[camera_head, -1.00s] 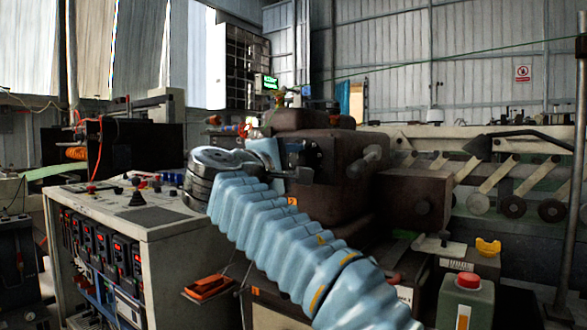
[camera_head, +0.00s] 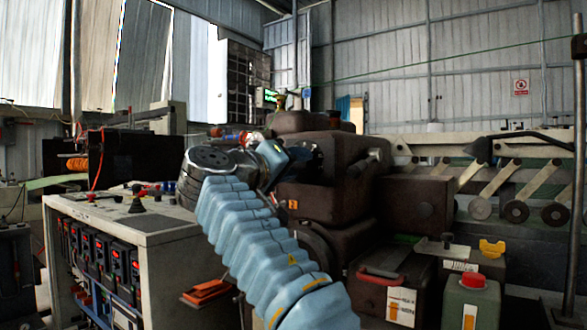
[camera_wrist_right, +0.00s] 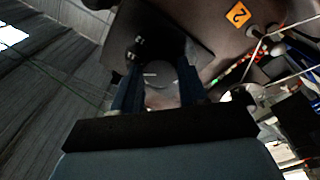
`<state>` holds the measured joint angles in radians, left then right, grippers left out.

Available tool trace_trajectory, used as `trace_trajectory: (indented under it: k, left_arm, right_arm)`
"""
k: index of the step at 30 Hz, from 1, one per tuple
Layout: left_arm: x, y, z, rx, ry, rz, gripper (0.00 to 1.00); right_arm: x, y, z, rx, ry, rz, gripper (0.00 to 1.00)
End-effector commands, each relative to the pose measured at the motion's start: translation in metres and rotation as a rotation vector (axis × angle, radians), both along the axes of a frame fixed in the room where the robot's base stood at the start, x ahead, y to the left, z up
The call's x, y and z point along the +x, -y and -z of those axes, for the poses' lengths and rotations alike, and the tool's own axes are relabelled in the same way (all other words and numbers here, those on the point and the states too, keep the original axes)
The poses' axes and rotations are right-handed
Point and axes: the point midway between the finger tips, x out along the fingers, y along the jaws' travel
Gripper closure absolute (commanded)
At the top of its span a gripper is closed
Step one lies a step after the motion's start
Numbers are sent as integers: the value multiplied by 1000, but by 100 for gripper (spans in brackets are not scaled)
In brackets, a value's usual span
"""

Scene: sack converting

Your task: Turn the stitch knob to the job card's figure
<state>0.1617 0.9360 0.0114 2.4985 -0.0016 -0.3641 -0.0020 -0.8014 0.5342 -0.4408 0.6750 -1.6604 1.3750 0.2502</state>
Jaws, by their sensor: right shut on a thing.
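My right gripper (camera_head: 311,157) is at the dark brown machine head in the head view, at the end of my blue ribbed arm. In the right wrist view, the two blue fingers of my right gripper (camera_wrist_right: 160,88) stand on either side of a round grey knob (camera_wrist_right: 160,74) on a dark plate, and are shut on it. The knob's figures and pointer are too dark to read. In the head view the knob is hidden by the gripper. I cannot make out a job card with a readable figure. My left gripper is out of view.
A control cabinet (camera_head: 165,222) with several red-lit meters stands at the left. The brown machine (camera_head: 325,200) fills the middle. A dark red-handled box (camera_head: 385,275) and a green can with a red cap (camera_head: 470,300) stand at the lower right. An orange label (camera_wrist_right: 238,15) is near the knob.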

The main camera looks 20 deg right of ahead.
Motion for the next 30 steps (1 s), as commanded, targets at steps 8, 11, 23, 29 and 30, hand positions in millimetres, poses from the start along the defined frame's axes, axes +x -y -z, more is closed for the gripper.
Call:
trace_trajectory:
  k: [8, 11, 23, 29, 30]
  left_arm:
    - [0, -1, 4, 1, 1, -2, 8]
    - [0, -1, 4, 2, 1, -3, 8]
    - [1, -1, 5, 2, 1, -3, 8]
    - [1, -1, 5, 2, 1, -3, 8]
    - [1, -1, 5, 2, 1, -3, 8]
  right_arm:
    - [1, -1, 3, 91, 147, 2, 88]
    - [1, -1, 3, 112, 181, 2, 88]
    - [2, -1, 3, 143, 232, 3, 88]
    - [2, -1, 3, 143, 231, 2, 88]
    - [2, -1, 3, 143, 230, 2, 88]
